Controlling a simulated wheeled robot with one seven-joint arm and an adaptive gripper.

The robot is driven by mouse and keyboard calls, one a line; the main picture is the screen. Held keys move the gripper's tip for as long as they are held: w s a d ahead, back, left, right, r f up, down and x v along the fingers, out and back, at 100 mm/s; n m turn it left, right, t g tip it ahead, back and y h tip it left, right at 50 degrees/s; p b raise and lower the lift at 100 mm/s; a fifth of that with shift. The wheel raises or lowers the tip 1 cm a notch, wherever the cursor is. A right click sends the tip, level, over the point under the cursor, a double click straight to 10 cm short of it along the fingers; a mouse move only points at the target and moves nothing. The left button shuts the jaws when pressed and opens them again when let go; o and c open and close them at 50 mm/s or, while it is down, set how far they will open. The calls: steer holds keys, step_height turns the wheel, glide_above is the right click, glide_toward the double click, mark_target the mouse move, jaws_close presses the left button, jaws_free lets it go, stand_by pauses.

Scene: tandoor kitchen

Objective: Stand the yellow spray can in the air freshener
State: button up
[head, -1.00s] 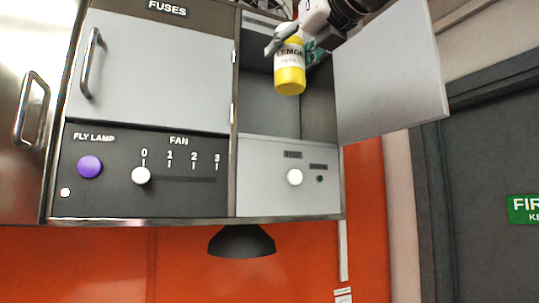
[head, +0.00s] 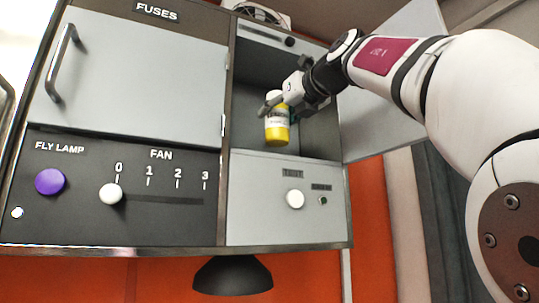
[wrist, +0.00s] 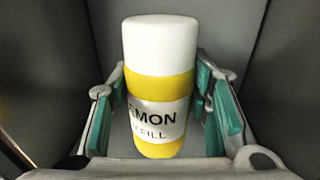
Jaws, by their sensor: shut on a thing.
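The yellow spray can (head: 277,127) has a white cap and a white label. In the head view it is inside the open compartment of the air freshener (head: 318,140), upright or nearly so. My gripper (head: 277,104) is shut on it, reaching in from the right. In the wrist view the can (wrist: 160,88) stands between the green-padded fingers (wrist: 163,112), its label reading "...MON ...FILL". The can's bottom looks close to the compartment floor in the head view; I cannot tell whether it touches.
The open door (head: 385,115) of the compartment stands to the right, behind my arm. Below the compartment is a grey panel with a white button (head: 295,199). To the left are the fuses door (head: 150,75), a purple fly lamp button (head: 50,181) and the fan slider (head: 110,194).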

mark_target(278, 146)
steer(key=shift+w, duration=0.8)
steer(key=shift+w+f, duration=0.2)
steer(key=shift+w, duration=0.35)
steer(key=shift+f, duration=1.65)
steer(key=o, duration=1.5)
steer(key=shift+f, duration=0.1)
steer(key=shift+c, duration=0.2)
steer(key=shift+s+d, duration=0.15)
steer(key=shift+s, duration=0.15)
steer(key=v, duration=1.1)
steer(key=shift+s+b, duration=0.15)
steer(key=shift+b, duration=0.3)
